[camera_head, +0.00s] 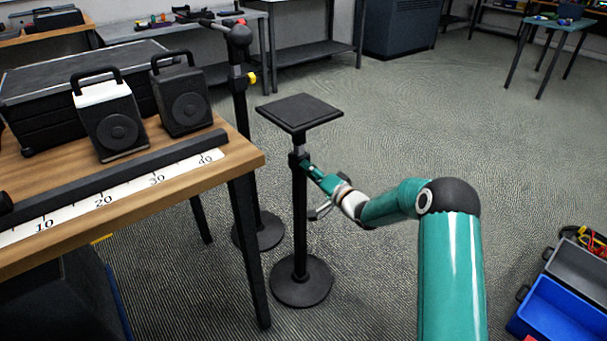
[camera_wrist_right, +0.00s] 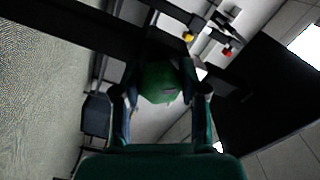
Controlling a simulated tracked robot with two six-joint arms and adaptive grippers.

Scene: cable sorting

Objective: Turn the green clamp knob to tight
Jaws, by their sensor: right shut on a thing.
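The green clamp knob (camera_wrist_right: 160,82) sits between the two fingers of my right gripper (camera_wrist_right: 160,92) in the right wrist view, and the gripper is shut on it. A pale mark shows on the knob's face. In the head view my right gripper (camera_head: 314,173) is at the collar of a black stand, just below its square top plate (camera_head: 299,111), and hides the knob there. The stand is upright on a round base (camera_head: 301,282). I cannot read the knob's turn or tightness. My left gripper is not in view.
A second black stand (camera_head: 240,120) with a yellow knob (camera_head: 251,78) stands behind, to the left. A wooden table (camera_head: 225,180) with two speakers and a ruler strip (camera_head: 130,192) is at the left. A blue bin (camera_head: 560,312) lies at the lower right. The floor right of my arm is mostly clear.

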